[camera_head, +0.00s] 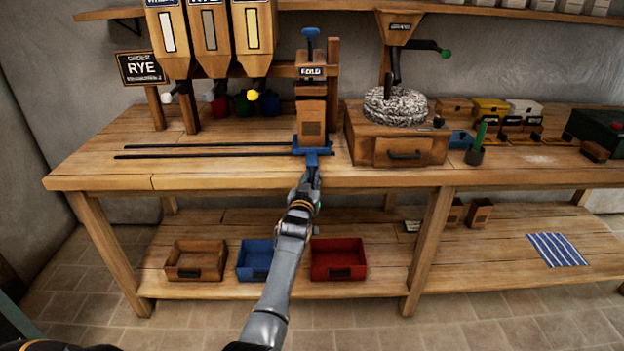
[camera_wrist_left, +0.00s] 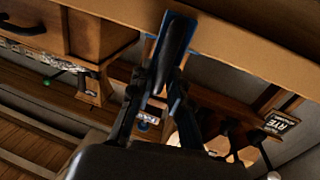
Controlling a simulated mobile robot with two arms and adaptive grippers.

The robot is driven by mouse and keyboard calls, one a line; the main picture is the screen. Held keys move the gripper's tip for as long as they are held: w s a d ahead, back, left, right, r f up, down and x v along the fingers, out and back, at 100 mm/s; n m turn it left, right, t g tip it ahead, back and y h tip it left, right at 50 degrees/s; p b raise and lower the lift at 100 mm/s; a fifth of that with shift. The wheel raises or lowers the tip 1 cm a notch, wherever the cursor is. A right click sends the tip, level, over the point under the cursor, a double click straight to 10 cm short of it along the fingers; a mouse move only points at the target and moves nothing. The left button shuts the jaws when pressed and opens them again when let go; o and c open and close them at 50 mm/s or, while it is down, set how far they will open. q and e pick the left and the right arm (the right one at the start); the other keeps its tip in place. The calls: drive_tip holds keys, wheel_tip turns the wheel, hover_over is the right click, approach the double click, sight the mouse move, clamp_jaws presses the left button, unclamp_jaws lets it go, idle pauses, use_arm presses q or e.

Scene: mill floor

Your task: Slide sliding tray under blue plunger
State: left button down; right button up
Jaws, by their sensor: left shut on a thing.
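The blue sliding tray (camera_head: 299,150) sits at the right end of two dark rails (camera_head: 200,150) on the bench. A brown upright block or bag (camera_head: 311,108) with a dark label stands on it. The blue plunger (camera_head: 310,34) is raised above the wooden press (camera_head: 334,75) marked FOLD, and appears in line over the block. My left gripper (camera_head: 312,172) reaches up from the front and is shut on the tray's blue handle (camera_head: 313,155). In the left wrist view, the fingers hide part of the blue handle (camera_wrist_left: 190,27). My right gripper is not in view.
Wooden hoppers (camera_head: 209,38) with coloured levers stand at the back left. A mill with a drawer box (camera_head: 362,140) stands close right of the tray. Coloured bins (camera_head: 340,259) lie on the lower shelf. The rails left of the tray are clear.

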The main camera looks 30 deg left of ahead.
use_arm(q)
drive_tip(key=shift+d, duration=0.25)
drive_tip(key=shift+w, duration=0.1)
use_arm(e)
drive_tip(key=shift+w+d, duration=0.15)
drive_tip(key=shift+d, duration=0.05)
use_arm(q)
drive_tip(key=shift+d, duration=0.1)
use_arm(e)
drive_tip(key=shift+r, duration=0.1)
use_arm(q)
drive_tip(key=c, duration=1.4)
unclamp_jaws()
drive_tip(key=shift+c, duration=0.2)
drive_tip(key=shift+o, duration=0.4)
drive_tip(key=shift+w+d, duration=0.1)
drive_tip(key=shift+d, duration=0.1)
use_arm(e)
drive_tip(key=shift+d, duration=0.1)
use_arm(q)
drive_tip(key=shift+a, duration=0.1)
